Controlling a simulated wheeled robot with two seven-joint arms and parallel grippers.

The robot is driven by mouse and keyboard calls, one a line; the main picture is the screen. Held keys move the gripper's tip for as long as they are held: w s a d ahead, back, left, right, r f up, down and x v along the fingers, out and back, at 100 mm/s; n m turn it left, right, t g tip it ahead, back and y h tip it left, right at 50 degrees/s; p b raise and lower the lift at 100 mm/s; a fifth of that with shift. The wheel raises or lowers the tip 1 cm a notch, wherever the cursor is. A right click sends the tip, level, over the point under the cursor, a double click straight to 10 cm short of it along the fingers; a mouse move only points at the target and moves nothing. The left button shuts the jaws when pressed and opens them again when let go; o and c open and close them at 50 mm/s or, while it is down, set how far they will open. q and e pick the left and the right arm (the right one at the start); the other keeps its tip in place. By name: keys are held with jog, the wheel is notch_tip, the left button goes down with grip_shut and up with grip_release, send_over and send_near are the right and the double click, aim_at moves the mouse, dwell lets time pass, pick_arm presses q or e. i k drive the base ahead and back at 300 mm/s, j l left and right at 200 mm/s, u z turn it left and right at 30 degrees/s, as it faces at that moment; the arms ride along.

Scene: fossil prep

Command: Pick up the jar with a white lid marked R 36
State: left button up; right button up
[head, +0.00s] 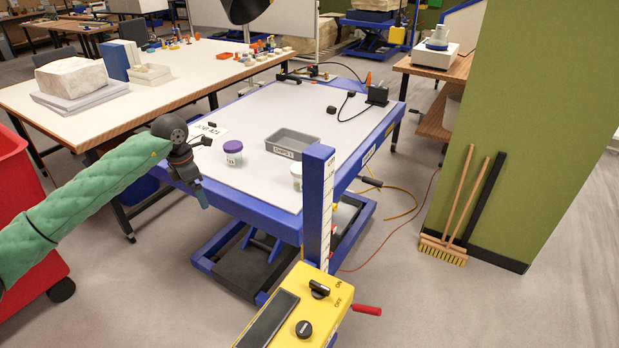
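A jar with a white lid (296,170) stands on the white top of the blue lift table (262,182), near its front right corner. It is partly hidden by the blue post, and any marking on it is too small to read. A second jar with a purple lid (233,159) stands to its left. My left gripper (202,196) hangs pointing down at the table's left front edge, apart from both jars. Its fingers are too small and overlapped to show if they are open. My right gripper is not in view.
A blue post (318,205) with a scale rises in front of the white-lidded jar, above a yellow control box (290,312). A grey tray (291,144) lies behind the jars. A white card (208,131) and black cabled devices (377,95) are also on the table.

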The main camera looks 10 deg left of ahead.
aim_at(297, 183)
jog(key=i+l, duration=0.3)
jog(key=l, duration=0.15)
jog(key=i+l, duration=0.3)
jog(key=l, duration=0.15)
jog(key=i+l, duration=0.3)
jog(key=l, duration=0.15)
